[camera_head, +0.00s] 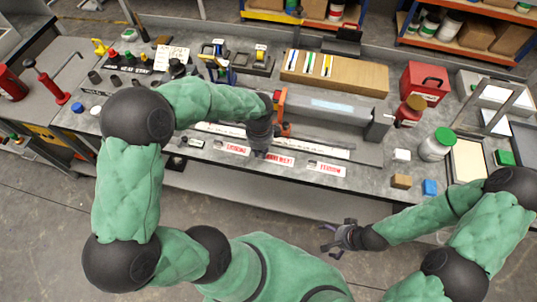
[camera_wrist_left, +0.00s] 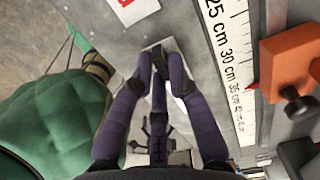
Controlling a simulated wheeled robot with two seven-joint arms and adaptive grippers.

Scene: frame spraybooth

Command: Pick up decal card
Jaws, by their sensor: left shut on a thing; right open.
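Several white decal cards with red lettering lie in a row along the bench's front edge in the head view, a left one (camera_head: 231,148), a middle one (camera_head: 279,159) and a right one (camera_head: 326,169). My left gripper (camera_head: 260,152) is at the left end of the middle card. In the left wrist view its fingers (camera_wrist_left: 161,60) are shut on a pale card (camera_wrist_left: 166,45), whose printed face is mostly hidden. Part of another red and white card (camera_wrist_left: 134,9) shows beyond it. My right gripper (camera_head: 340,238) is open and empty, in front of the bench.
A white ruler (camera_wrist_left: 229,55) runs beside my left gripper, with an orange part (camera_wrist_left: 290,72) behind it. The floor in front is clear.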

